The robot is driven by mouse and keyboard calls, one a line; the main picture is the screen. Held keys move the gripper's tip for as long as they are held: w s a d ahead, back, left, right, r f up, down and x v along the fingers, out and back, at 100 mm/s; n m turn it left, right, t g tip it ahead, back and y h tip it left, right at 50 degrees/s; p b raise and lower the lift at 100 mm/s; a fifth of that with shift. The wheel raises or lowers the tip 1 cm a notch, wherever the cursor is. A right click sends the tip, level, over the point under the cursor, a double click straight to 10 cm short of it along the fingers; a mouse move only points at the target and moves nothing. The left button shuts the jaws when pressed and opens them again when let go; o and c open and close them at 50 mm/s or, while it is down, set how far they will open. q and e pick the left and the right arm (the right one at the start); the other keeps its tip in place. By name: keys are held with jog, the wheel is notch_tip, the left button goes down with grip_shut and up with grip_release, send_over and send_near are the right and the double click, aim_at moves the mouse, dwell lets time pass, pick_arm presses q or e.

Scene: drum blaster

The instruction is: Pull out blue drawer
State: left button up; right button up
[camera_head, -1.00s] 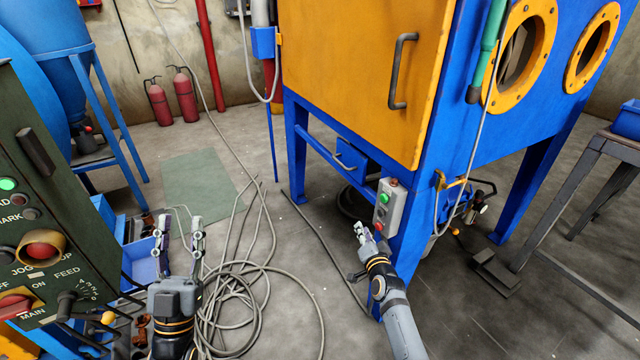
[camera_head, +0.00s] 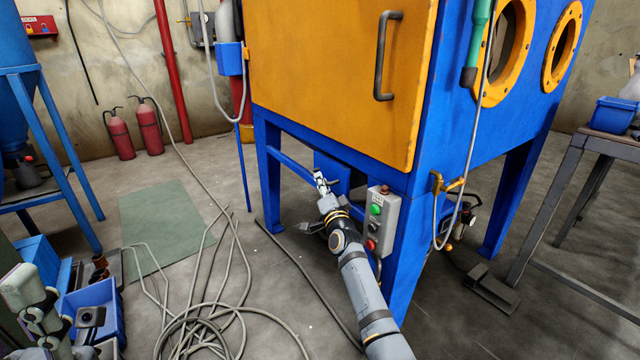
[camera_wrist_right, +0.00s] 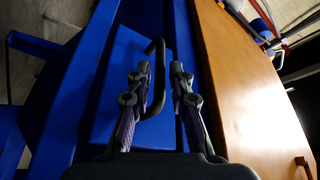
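The blue drawer (camera_head: 324,163) sits under the orange-doored cabinet, mostly hidden behind my right gripper (camera_head: 321,183). In the right wrist view the drawer front (camera_wrist_right: 112,85) fills the middle, with a dark bent handle (camera_wrist_right: 158,78) on it. My right gripper (camera_wrist_right: 160,90) is open, its fingers spread on either side of the handle.
A grey control box (camera_head: 381,222) with green and red buttons stands on the cabinet leg, right beside my right arm. Loose cables (camera_head: 215,325) lie on the floor. A blue bin (camera_head: 96,308) is at lower left, and a metal table (camera_head: 592,150) at right.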

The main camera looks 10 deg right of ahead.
jog(key=shift+b+x, duration=0.4)
jog(key=shift+x, duration=0.8)
jog(key=shift+c, duration=0.2)
grip_shut()
jog(key=shift+f, duration=0.1)
